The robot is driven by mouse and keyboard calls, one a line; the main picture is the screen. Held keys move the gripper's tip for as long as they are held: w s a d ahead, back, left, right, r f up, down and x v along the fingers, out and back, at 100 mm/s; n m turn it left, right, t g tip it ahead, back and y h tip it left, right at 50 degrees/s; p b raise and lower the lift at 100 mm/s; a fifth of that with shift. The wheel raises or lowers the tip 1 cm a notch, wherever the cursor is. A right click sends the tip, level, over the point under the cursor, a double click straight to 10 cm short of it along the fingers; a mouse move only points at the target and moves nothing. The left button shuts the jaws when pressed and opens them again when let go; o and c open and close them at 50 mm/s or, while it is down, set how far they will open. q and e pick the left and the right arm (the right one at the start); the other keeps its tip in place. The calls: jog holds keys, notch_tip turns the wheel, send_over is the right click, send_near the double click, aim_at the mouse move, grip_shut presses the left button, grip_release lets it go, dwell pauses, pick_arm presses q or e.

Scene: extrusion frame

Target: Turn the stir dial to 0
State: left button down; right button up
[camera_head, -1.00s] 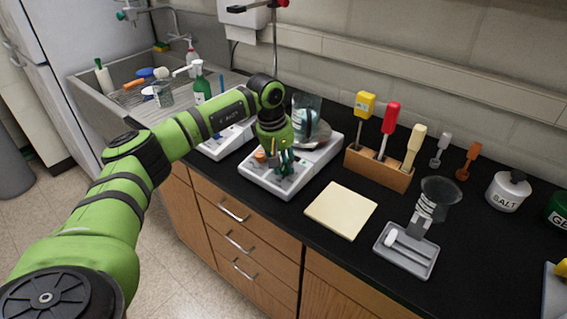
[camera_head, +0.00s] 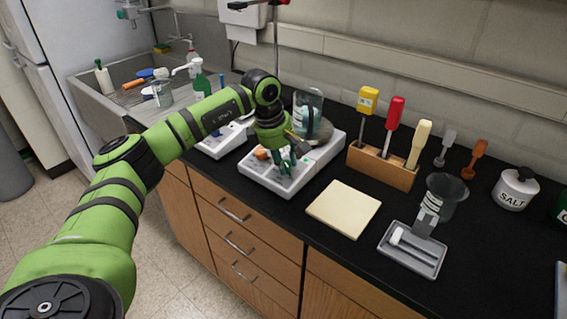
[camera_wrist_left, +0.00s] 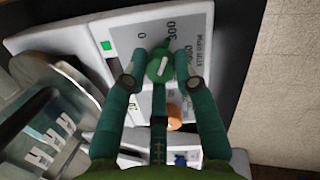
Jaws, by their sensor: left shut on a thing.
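The pointer leans up and right, toward the 300 side in the wrist view. My left gripper (camera_head: 286,163) points down at the front of the white stirrer (camera_head: 258,178). In the head view the fingers hide the dial. My right gripper is not in view.
A beaker (camera_head: 309,103) stands on the same stirrer, behind my gripper. An orange knob (camera_wrist_left: 174,117) sits close by the dial. Another white device (camera_head: 220,143) stands to the left. A cream pad (camera_head: 343,209) lies to the right, with a wooden tool rack (camera_head: 381,168) behind it.

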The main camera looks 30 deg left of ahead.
pick_arm(q)
jog(key=n, duration=0.2)
jog(key=n+b, duration=0.1)
jog(key=n, duration=0.3)
jog(key=shift+s+d+f+b, duration=0.1)
jog(key=shift+d+f+b, duration=0.15)
jog(key=shift+b, duration=0.1)
jog(key=n, duration=0.2)
jog(key=n+b, duration=0.1)
jog(key=n, duration=0.2)
jog(key=shift+r+t+y, duration=0.15)
jog(key=shift+t+y, duration=0.15)
jog(key=shift+r+n, duration=0.1)
jog(key=shift+n, duration=0.2)
jog(key=c, duration=1)
grip_release()
jog(key=shift+w, duration=0.25)
jog(key=shift+s+a, duration=0.1)
jog(key=shift+r, duration=0.35)
jog(key=v, duration=1.1)
jog(key=shift+s+r, duration=0.1)
jog(key=shift+r, duration=0.05)
